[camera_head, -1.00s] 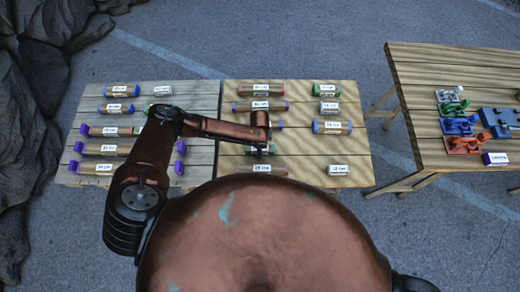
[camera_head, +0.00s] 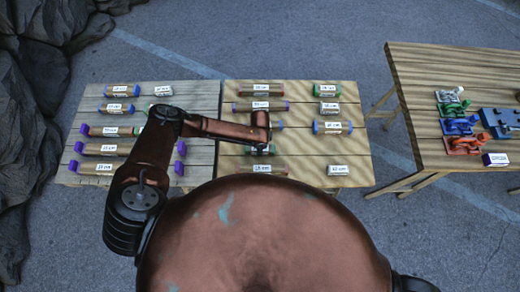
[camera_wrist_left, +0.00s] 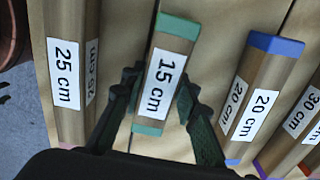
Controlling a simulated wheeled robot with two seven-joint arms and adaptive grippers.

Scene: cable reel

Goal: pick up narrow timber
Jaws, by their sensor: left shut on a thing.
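In the left wrist view, a timber piece with green ends and a "15 cm" label (camera_wrist_left: 161,78) lies between the two dark fingers of my left gripper (camera_wrist_left: 158,88). The gripper is shut on it, one finger on each long side. In the head view my left gripper (camera_head: 262,142) points down over the middle table, and my arm hides most of this piece. A "25 cm" piece (camera_wrist_left: 66,70) lies left of the gripper, and a blue-ended "20 cm" piece (camera_wrist_left: 262,95) lies right of it. My right gripper is not in view.
The middle table (camera_head: 306,150) and left table (camera_head: 92,118) hold several labelled timber pieces in rows, close to the gripper.

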